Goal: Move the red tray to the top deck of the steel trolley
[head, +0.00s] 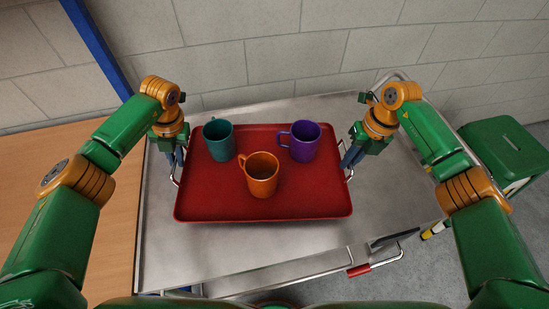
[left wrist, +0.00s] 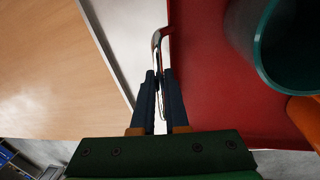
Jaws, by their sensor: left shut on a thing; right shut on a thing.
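The red tray (head: 225,205) is over the steel trolley's top deck (head: 200,255) in the head view; I cannot tell whether it touches the deck. It carries a teal mug (head: 219,141), an orange mug (head: 262,176) and a purple mug (head: 303,141), all upright. My left gripper (head: 176,160) is shut on the tray's left wire handle, which shows between the fingers (left wrist: 160,98) in the left wrist view. My right gripper (head: 350,158) is shut at the tray's right handle. The red tray (left wrist: 205,70) and teal mug (left wrist: 300,50) also show in the left wrist view.
A wooden table (head: 100,220) adjoins the trolley on the left. A green stool (head: 505,150) stands on the floor at right. A block wall (head: 270,60) is behind. Bare deck lies in front of the tray and to its right. A red-gripped handle (head: 360,270) is at the trolley's front.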

